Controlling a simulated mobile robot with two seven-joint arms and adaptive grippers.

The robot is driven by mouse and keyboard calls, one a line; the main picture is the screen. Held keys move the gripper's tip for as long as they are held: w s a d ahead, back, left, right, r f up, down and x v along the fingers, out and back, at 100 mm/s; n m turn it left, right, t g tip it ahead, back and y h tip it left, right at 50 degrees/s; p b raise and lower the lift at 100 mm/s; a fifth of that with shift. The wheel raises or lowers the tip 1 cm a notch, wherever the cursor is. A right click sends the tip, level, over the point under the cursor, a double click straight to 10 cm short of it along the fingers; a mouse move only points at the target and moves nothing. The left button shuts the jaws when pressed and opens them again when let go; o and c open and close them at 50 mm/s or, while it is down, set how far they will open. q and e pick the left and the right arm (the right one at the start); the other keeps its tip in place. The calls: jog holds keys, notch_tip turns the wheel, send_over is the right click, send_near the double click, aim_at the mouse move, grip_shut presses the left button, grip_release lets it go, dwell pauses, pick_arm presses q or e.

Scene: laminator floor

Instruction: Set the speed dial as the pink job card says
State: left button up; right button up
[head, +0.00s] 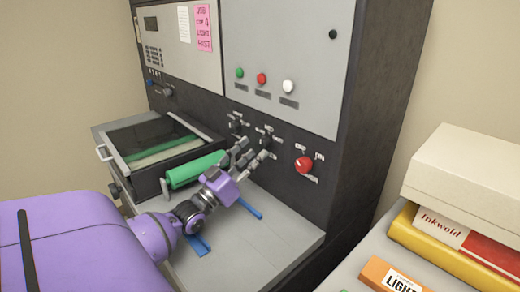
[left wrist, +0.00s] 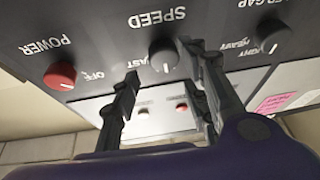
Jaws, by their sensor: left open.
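The speed dial (left wrist: 163,57) is a black knob under the word SPEED in the left wrist view, between red POWER and gap knobs. A pale pointer mark shows on its edge; its setting is not clear. In the head view it is the middle knob (head: 265,138). My right gripper is not in view.
The red power knob (head: 304,164) is right of the dial, the gap knob (head: 236,122) left. Green, red and white buttons (head: 262,78) are above. A green roll (head: 197,170) and tray (head: 150,142) lie left. Boxes (head: 465,170) stand at right.

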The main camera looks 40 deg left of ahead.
aim_at(262, 147)
pick_arm(q)
jog(key=shift+w, duration=1.25)
jog(key=shift+w+r, duration=0.25)
jog(key=shift+w, duration=0.35)
jog(key=c, duration=1)
